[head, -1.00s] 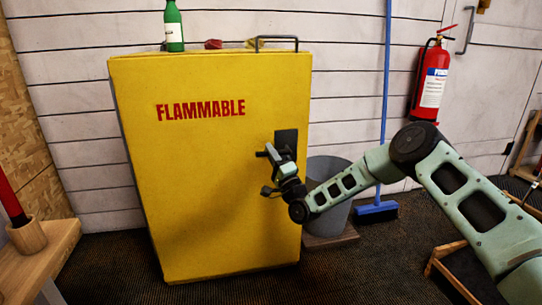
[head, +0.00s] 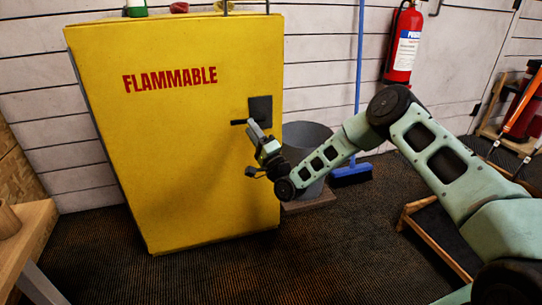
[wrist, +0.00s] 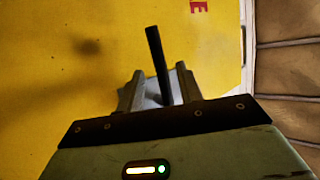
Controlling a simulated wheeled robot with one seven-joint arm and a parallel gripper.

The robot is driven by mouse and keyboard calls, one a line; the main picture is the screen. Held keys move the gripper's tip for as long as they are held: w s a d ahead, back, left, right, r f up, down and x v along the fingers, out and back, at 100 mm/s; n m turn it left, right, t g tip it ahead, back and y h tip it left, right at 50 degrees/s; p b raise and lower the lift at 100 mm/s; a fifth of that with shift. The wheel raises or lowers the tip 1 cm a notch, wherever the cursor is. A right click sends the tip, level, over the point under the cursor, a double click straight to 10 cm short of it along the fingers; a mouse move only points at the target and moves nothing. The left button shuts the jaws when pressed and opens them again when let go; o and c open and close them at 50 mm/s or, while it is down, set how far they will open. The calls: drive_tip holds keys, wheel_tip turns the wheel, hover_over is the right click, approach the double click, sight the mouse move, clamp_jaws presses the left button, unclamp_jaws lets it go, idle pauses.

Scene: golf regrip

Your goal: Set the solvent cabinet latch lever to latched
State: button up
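The yellow solvent cabinet (head: 180,170) stands in the left half of the head view, with red FLAMMABLE lettering. A dark latch plate (head: 260,108) is on its right side. The dark latch lever (head: 238,122) appears to point left, roughly level, from the plate's lower part. My gripper (head: 253,129) is at the cabinet face, just below the plate, partly covering the lever's base. In the wrist view the black lever (wrist: 156,50) runs between the two fingers of my gripper (wrist: 158,85) and past their tips. The fingers are apart, with gaps beside the lever; contact is unclear.
A grey bin (head: 303,140) stands right of the cabinet, close behind my forearm. A blue broom (head: 352,172) leans on the wall beside a red fire extinguisher (head: 403,45). A wooden bench (head: 35,230) is at the left edge. The floor before the cabinet is clear.

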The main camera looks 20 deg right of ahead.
drive_tip(key=p+v, duration=0.2)
drive_tip(key=v, duration=1.1)
drive_tip(key=w+a+r+n+g+y, duration=0.1)
drive_tip(key=a+r+n+g+y, duration=0.25)
drive_tip(key=a+n+g, duration=0.6)
drive_tip(key=s+a+r+n+g+h, duration=0.3)
drive_tip(key=s+a+n+g, duration=0.15)
drive_tip(key=s+a, duration=0.3)
drive_tip(key=s+d+r+n+g+h, duration=0.2)
drive_tip(key=s+d+r+g+h, duration=0.1)
drive_tip(key=s, duration=0.8)
drive_tip(key=s+d+r+n+g+h, duration=0.1)
drive_tip(key=s+d+r+g+h, duration=0.15)
drive_tip(key=s, duration=0.85)
drive_tip(key=s+d+r+n+g+h, duration=0.2)
drive_tip(key=s+d+g+h, duration=0.1)
drive_tip(key=s, duration=0.8)
wheel_tip(320, 180, up, 35)
drive_tip(key=p, duration=3.5)
drive_tip(key=shift+s+r, duration=0.15)
drive_tip(key=shift+s, duration=0.1)
